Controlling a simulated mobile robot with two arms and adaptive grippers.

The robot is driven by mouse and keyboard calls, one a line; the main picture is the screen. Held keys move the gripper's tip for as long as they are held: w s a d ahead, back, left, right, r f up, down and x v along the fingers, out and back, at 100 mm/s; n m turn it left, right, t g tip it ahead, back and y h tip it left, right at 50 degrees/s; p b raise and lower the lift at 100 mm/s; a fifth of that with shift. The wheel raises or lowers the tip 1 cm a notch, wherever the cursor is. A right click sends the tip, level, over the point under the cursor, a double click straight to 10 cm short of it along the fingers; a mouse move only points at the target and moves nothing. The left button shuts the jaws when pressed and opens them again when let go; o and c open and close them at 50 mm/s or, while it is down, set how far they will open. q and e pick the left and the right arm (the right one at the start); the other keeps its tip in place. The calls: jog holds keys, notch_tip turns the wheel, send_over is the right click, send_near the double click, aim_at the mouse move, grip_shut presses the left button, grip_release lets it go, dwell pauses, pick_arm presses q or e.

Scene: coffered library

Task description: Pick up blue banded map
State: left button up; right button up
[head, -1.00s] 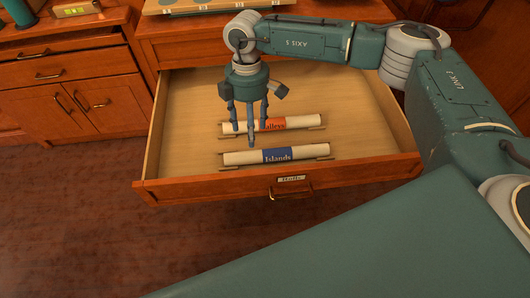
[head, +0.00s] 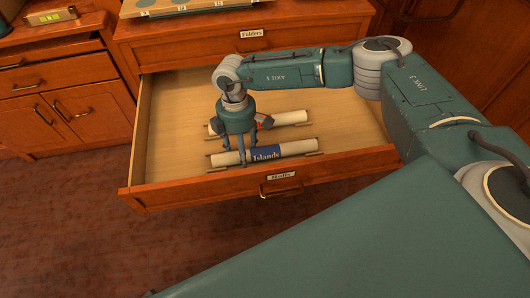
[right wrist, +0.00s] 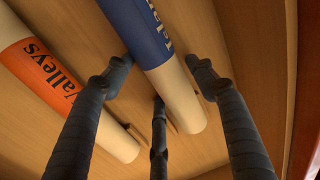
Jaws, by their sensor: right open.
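The blue banded map, a cream roll with a blue band reading "Islands" (head: 292,149), lies in a holder near the front of the open drawer. It also shows in the right wrist view (right wrist: 152,32), running down between my fingers. My right gripper (head: 241,158) is open and points down over the left part of this roll. In the right wrist view its fingers (right wrist: 160,78) are spread, with one on each side of the roll's plain end and a third below; contact cannot be told. My left gripper is not in view.
A second roll with an orange band reading "Valleys" (right wrist: 42,68) lies parallel behind, partly hidden by my gripper in the head view. The drawer front (head: 220,192) and side walls stand around both rolls. The drawer floor (head: 170,130) is bare at the left.

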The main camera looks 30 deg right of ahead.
jog(key=c, duration=1)
jog(key=shift+r, duration=0.1)
